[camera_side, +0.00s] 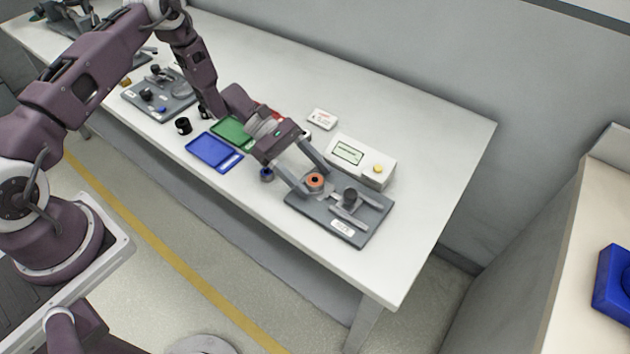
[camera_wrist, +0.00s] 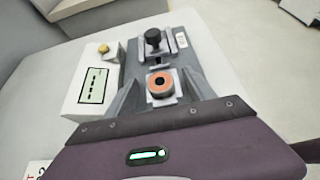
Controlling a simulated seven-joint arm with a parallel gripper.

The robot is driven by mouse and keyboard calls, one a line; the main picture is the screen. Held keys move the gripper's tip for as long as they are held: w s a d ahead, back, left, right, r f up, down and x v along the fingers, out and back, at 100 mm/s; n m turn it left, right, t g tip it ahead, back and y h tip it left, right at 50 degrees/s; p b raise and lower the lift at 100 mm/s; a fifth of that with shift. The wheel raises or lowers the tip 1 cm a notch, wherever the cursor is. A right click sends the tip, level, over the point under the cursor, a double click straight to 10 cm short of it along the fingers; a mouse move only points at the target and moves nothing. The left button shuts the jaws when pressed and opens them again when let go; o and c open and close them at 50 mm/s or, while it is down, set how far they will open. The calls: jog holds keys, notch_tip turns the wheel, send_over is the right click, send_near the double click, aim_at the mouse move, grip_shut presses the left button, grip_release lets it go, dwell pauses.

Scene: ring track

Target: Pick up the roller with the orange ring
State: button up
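The roller with the orange ring (camera_side: 315,180) sits on the near-left part of a grey fixture plate (camera_side: 371,229) at the right end of the table. In the wrist view the roller (camera_wrist: 162,85) shows as an orange ring around a dark centre, on a light block. My gripper (camera_side: 315,181) is open, with one finger on each side of the roller. In the wrist view the two fingers (camera_wrist: 161,90) stand apart from it, left and right. Whether either finger touches the roller cannot be told.
A black knob (camera_side: 350,196) stands on the same plate. A white box with a green screen (camera_side: 379,168) is just behind it. The far right tabletop is clear.

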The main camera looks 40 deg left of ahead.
grip_shut()
jog(key=shift+r, duration=0.1)
